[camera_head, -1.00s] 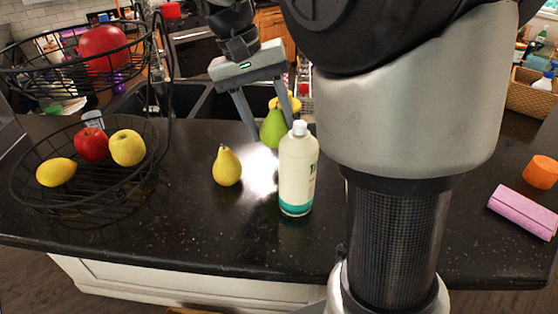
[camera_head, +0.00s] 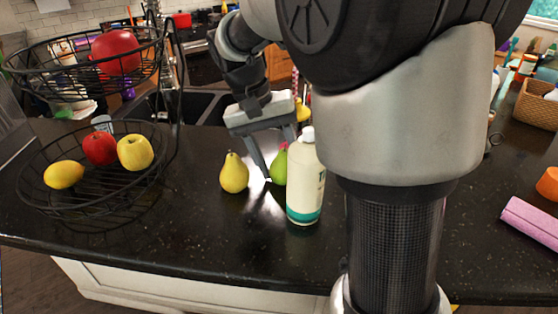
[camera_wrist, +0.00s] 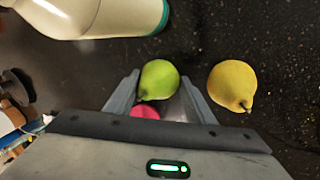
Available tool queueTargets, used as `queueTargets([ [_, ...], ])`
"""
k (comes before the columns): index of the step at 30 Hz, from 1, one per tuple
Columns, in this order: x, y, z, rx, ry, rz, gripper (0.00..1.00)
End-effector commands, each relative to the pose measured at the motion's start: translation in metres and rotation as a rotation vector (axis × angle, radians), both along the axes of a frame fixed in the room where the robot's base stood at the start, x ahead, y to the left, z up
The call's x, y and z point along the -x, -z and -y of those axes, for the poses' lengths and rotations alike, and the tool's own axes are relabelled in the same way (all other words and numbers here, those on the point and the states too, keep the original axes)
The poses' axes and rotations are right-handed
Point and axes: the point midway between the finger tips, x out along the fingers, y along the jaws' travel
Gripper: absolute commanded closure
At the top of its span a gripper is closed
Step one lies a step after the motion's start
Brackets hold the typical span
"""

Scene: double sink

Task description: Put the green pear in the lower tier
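The green pear (camera_head: 279,168) stands on the dark counter, partly hidden by the bottle in the head view. It also shows in the wrist view (camera_wrist: 159,79), between the two fingers. My gripper (camera_wrist: 161,82) is open, lowered around the pear, with a gap at the right finger. Whether the left finger touches the pear I cannot tell. In the head view, my gripper (camera_head: 280,162) has its right fingertip hidden. The lower tier (camera_head: 118,188) of the black wire stand is at the left, holding a lemon (camera_head: 64,175), a red apple (camera_head: 100,148) and a yellow apple (camera_head: 135,152).
A yellow pear (camera_head: 234,173) stands just left of my gripper. A white bottle (camera_head: 304,182) stands close in front of the green pear. The upper tier (camera_head: 40,91) holds a large red fruit (camera_head: 115,52). A small pink thing (camera_wrist: 145,111) shows by the pear. Sink basins lie behind.

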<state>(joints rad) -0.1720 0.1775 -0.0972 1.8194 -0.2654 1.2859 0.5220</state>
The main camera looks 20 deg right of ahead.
Motion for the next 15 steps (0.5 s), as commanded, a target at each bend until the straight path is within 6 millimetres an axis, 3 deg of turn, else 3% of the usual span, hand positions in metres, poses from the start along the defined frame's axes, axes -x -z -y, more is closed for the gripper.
queueTargets([
  [3, 0.0001, 0.0002, 0.0001, 0.000, 0.000, -0.001, 0.33],
  [15, -0.0007, -0.0097, -0.0015, 0.000, 0.000, 0.000, 0.33],
])
